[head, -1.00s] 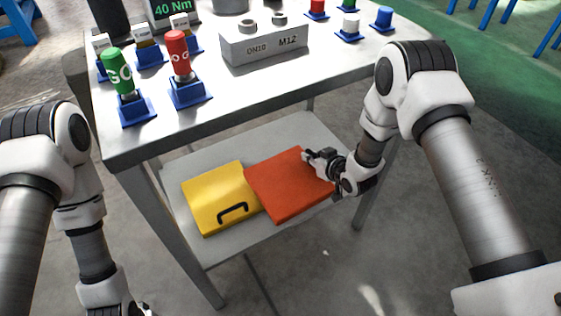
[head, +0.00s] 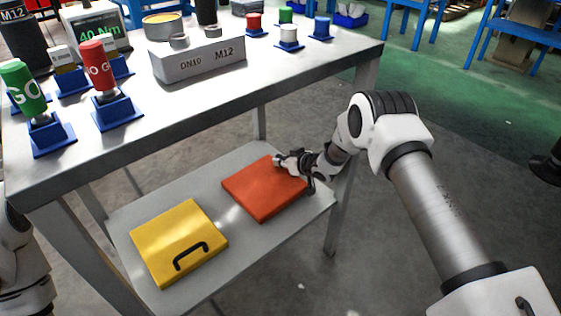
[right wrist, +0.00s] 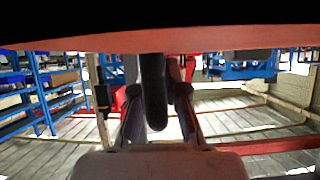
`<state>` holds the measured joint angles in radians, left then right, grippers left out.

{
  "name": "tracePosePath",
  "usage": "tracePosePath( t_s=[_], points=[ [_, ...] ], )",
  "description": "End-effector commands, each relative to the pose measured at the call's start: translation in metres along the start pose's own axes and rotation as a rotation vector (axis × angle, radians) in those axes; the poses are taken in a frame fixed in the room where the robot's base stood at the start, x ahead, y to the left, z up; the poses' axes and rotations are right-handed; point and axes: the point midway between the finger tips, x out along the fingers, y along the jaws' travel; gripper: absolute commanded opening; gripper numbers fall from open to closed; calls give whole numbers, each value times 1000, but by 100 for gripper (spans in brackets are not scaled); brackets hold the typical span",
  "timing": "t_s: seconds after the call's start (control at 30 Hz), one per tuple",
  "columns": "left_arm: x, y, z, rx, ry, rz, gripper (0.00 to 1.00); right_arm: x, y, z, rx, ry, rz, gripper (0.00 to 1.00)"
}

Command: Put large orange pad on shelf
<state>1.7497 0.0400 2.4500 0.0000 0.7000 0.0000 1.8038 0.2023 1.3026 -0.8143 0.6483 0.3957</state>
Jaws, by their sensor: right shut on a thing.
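The large orange pad (head: 263,188) is over the right part of the grey lower shelf (head: 222,262) of the metal table. It lies about flat; I cannot tell whether its whole underside touches the shelf. In the right wrist view the pad's edge (right wrist: 160,40) spans the top, above the dark fingers (right wrist: 155,100). My left gripper is out of view; only part of that arm shows at the left edge.
A yellow case (head: 178,240) with a black handle lies on the shelf left of the pad, with a gap between. Table legs (head: 339,215) frame the shelf. The tabletop above carries GO and NO GO gauges, a grey block (head: 197,60) and small coloured pieces.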

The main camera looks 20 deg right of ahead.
Motion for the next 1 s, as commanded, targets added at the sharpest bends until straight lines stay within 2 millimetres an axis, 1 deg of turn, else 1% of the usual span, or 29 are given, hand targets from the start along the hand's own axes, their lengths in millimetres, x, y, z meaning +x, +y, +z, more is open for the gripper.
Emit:
tracePosePath(
  t_s=[0.03,0.23,0.27,0.3,0.33,0.57,0.67,0.77,0.87,1.0],
  points=[
    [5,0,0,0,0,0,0,3,1,2,0,7,1,0],
    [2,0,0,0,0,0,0,2,0,0,0,7,1,0],
    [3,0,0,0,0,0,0,2,0,3,0,2,0,19],
    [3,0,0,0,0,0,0,2,0,3,0,2,0,33],
    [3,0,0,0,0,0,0,2,0,3,0,2,0,37],
    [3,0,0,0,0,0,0,2,0,3,0,2,0,37],
    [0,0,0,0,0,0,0,-1,0,2,1,2,0,37],
    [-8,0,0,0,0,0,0,-15,1,0,4,2,1,37],
    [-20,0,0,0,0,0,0,-38,0,-3,4,2,1,37],
    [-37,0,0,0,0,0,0,-76,1,-3,5,2,2,37]
  ],
)
